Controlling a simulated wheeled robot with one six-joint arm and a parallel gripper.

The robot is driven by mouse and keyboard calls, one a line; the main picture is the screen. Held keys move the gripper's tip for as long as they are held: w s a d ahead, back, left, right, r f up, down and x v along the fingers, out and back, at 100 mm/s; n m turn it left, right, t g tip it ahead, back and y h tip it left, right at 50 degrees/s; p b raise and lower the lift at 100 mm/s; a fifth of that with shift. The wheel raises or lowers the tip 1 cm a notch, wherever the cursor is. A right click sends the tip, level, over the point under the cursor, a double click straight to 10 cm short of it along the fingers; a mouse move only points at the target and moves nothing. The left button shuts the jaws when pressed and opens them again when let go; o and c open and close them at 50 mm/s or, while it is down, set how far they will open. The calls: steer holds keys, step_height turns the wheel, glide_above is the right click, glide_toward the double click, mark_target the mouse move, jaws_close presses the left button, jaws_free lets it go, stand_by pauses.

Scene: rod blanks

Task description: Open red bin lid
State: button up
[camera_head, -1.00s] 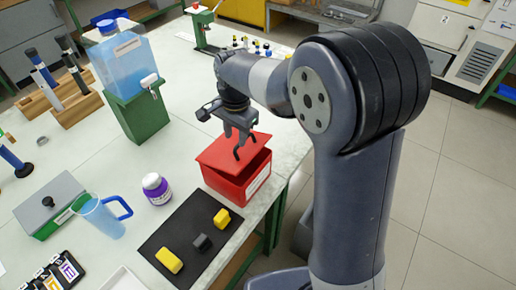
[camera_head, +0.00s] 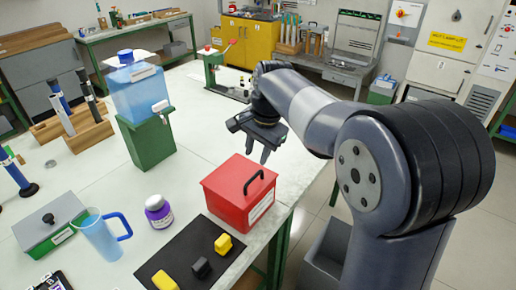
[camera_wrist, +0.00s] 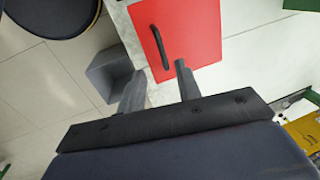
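The red bin (camera_head: 238,205) stands near the right edge of the table, with a white label on its side. Its red lid (camera_head: 228,183) lies flat on top and looks closed. A black handle (camera_head: 254,182) arches over the lid. My gripper (camera_head: 258,150) hangs above and behind the bin, apart from the handle. In the wrist view, the two fingers of my gripper (camera_wrist: 158,85) are spread with nothing between them. The red lid (camera_wrist: 195,35) and its black handle (camera_wrist: 160,48) show beyond the fingertips.
A black mat (camera_head: 190,248) with yellow and dark blocks lies in front of the bin. A purple-labelled jar (camera_head: 158,212), a blue jug (camera_head: 102,237) and a blue tank on a green stand (camera_head: 150,140) stand to the left. A green press (camera_head: 215,72) stands behind.

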steer(key=shift+s+d+r, duration=0.1)
steer(key=shift+r, duration=0.55)
steer(key=shift+f, duration=0.1)
